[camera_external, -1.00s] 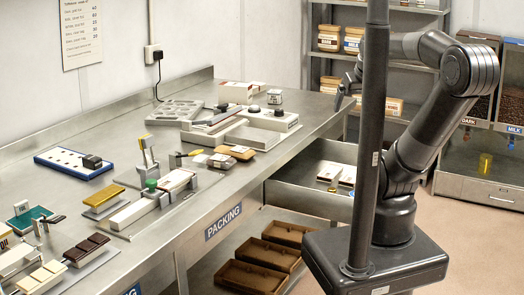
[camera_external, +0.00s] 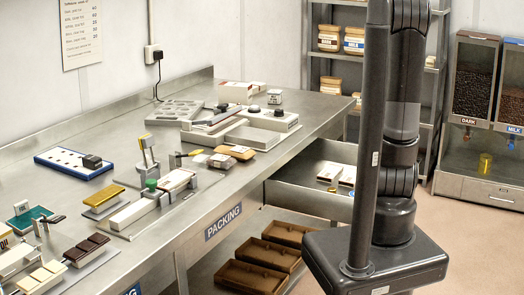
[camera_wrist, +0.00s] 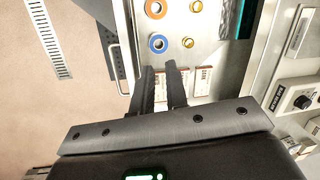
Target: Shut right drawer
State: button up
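The drawer (camera_external: 297,200) at the right end of the packing bench stands pulled out, with pale cartons inside. My column and arm hide its front end in the external view. In the wrist view the open drawer (camera_wrist: 176,22) shows from above, with its bar handle (camera_wrist: 117,70) along the outer left side. My gripper (camera_wrist: 160,68) is over the drawer, to the right of the handle. Its two fingers are apart by a narrow gap with nothing between them. My gripper is not visible in the external view now.
The bench top (camera_external: 215,185) carries moulds, a scale and chocolate bars. Brown trays (camera_external: 250,277) sit below. Floor lies clear beyond the handle.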

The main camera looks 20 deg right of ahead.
aim_at(314, 183)
jog(key=d+f+m+y, duration=0.1)
jog(key=d+f, duration=0.1)
jog(key=d+f+m+y, duration=0.2)
jog(key=d, duration=0.1)
jog(key=d+f+m+g+y, duration=0.1)
jog(key=d+f+m, duration=0.1)
jog(key=d+f, duration=0.1)
jog(key=shift+w+d+y, duration=0.15)
jog(key=shift+d+y, duration=0.05)
jog(key=shift+y, duration=0.2)
grip_shut()
jog(key=s+d+f+m+t+y, duration=0.4)
jog(key=s+d+f+m+t, duration=0.4)
jog(key=f, duration=0.3)
jog(key=s+d+f+m+t+y, duration=0.3)
jog(key=s+d+f+m+t, duration=0.35)
jog(key=d+f, duration=0.35)
jog(key=w+a+r+m, duration=0.1)
jog(key=w+a+r, duration=0.1)
jog(key=w+a, duration=0.8)
jog(key=shift+w+a+t, duration=0.2)
jog(key=shift+a+t, duration=0.15)
jog(key=shift+t, duration=0.1)
jog(key=shift+a, duration=0.1)
